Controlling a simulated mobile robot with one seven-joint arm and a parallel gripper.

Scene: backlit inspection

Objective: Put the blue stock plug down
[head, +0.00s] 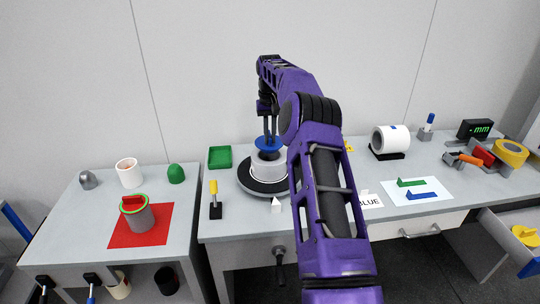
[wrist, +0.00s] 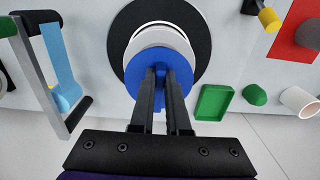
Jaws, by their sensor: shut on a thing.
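The blue stock plug (head: 266,144) is a blue disc with a raised grip. My gripper (head: 269,131) is shut on that grip, fingers pointing down. The plug is over a white ring-like cylinder (head: 268,168) standing on a round black turntable (head: 247,181). I cannot tell whether the plug touches the cylinder. In the wrist view my gripper (wrist: 160,70) holds the blue plug (wrist: 138,72), which covers part of the white cylinder (wrist: 160,34). The black turntable (wrist: 201,25) shows around it. The cylinder's opening is mostly hidden.
A green tray (head: 219,157) lies left of the turntable. A yellow-handled tool (head: 214,190) stands at the front left.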

